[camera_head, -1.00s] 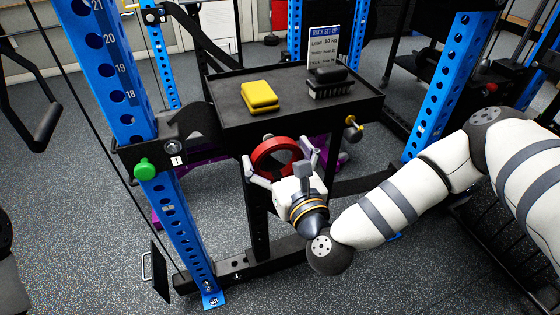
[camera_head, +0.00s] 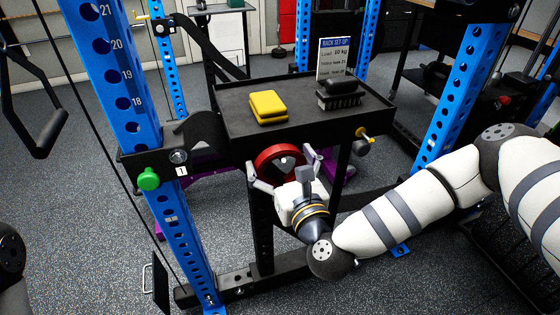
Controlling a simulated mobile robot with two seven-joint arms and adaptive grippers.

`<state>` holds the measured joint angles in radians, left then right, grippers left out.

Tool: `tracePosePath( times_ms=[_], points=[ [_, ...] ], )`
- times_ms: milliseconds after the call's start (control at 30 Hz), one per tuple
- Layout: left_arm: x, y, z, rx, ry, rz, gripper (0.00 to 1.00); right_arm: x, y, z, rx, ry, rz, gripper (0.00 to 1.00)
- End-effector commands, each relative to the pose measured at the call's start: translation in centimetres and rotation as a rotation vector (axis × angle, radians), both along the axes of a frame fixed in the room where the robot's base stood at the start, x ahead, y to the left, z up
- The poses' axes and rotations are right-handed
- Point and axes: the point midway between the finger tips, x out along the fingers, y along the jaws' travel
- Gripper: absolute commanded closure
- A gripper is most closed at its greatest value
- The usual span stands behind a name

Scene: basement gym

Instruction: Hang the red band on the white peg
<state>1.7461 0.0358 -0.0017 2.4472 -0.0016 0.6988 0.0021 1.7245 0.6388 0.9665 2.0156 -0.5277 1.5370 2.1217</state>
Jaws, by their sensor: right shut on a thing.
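The red band (camera_head: 261,156) is a thick ring below the front edge of the black tray. My right gripper (camera_head: 281,162) is shut on it, with one finger at each side of the ring. A small pale, roundish end (camera_head: 285,162) shows inside the ring's opening. It may be the white peg, but the gripper hides much of it, and I cannot tell whether the ring is around it or in front of it. My left gripper is not in view.
The black tray (camera_head: 225,97) holds a yellow block (camera_head: 268,106), a dark brush (camera_head: 340,92) and a sign (camera_head: 333,58). A yellow-collared peg (camera_head: 361,141) sticks out at right. Blue uprights (camera_head: 127,100) flank the tray, the left one with a green knob (camera_head: 148,178).

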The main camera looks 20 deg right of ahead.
Motion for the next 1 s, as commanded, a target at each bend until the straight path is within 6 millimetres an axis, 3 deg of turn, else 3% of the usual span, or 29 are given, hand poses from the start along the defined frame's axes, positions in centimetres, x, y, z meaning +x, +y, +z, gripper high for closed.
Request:
tracePosePath(
  times_ms=[100,133,167,567,900,1000],
  points=[
    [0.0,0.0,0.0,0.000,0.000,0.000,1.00,0.0,0.0,0.0,0.000,-0.001,0.000,0.41],
    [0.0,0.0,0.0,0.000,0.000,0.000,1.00,0.0,0.0,0.0,0.000,-0.001,0.000,0.04],
    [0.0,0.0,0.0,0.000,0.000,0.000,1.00,0.0,0.0,0.0,0.000,-0.001,0.000,0.00],
    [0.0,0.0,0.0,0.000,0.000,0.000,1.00,-0.7,0.0,-0.1,0.000,0.003,0.001,0.00],
    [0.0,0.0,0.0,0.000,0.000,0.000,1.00,-9.2,-0.4,-0.1,0.002,0.006,0.001,0.00],
    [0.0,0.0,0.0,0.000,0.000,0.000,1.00,-10.9,-0.4,-0.1,0.000,0.002,0.002,0.00]
  ],
)
